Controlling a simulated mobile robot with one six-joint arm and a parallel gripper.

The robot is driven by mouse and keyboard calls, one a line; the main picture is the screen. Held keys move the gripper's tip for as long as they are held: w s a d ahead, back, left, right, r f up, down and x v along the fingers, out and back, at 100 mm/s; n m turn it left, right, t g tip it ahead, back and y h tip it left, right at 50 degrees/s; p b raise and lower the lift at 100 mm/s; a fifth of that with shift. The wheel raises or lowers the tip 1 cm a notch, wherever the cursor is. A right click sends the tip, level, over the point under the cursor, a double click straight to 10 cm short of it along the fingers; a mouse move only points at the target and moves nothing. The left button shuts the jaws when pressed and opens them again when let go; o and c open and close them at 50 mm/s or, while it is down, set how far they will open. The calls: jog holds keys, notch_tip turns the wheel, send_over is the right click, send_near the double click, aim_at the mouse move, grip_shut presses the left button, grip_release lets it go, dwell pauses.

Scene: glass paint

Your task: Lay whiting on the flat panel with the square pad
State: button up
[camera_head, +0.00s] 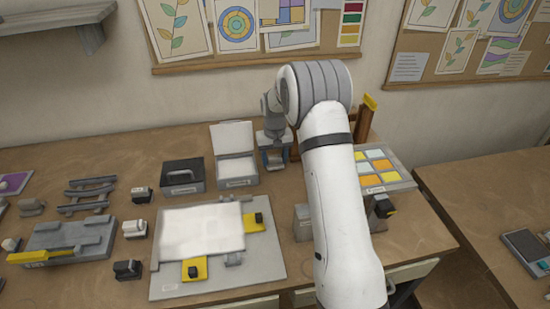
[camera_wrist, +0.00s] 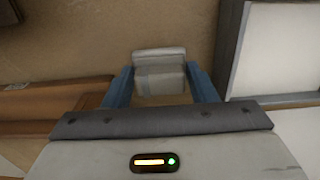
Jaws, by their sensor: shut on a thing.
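My gripper (camera_head: 273,157) is next to the right side of an open grey box. In the wrist view, the blue fingers of my gripper (camera_wrist: 160,88) are shut on a small pale grey square pad (camera_wrist: 160,62). The pad hangs over the brown bench and is apart from the box. The flat panel (camera_head: 203,229) is a white, slightly uneven-edged sheet lying on a grey board (camera_head: 265,272), with yellow clamps (camera_head: 195,268) at its edges. The open box (camera_head: 236,172) holds something white and has its lid raised; its rim shows at right in the wrist view (camera_wrist: 237,50).
A tray of yellow and orange squares (camera_head: 378,168) is at the right, partly behind my arm. Small blocks (camera_head: 135,229) and a grey holder with a yellow-handled tool (camera_head: 45,256) lie left of the board.

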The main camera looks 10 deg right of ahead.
jog(key=shift+f, duration=0.3)
jog(key=shift+f, duration=0.2)
jog(key=o, duration=1.1)
jog(key=shift+r, duration=0.1)
